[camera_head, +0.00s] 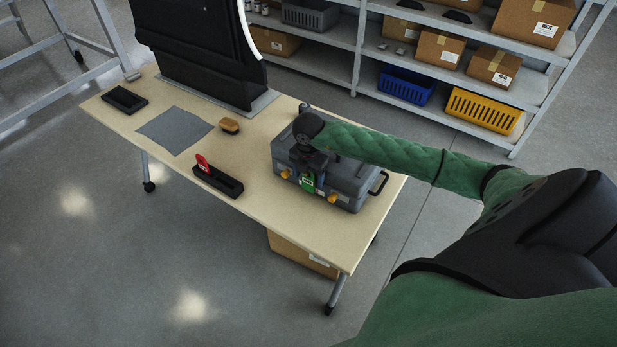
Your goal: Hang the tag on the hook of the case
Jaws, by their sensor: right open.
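The grey case (346,177) stands on the table's right part, with yellow latches on its front. A small green tag (308,183) with a pale patch is at the case's front, between the latches. My right gripper (306,168) is just above and against this spot, pointing down, open. The hook is too small or hidden to make out, and I cannot tell whether the tag hangs on it or still touches the fingers. A red tag-like piece (203,163) stands in a black holder (219,181) left of the case. My left gripper is out of view.
The wooden table (265,215) also bears a grey cloth (174,130), a brush (229,125), a dark flat tray (125,100) and a large black panel (205,50). Shelves with boxes, a blue crate (406,86) and a yellow crate (483,110) stand behind. The table's front middle is clear.

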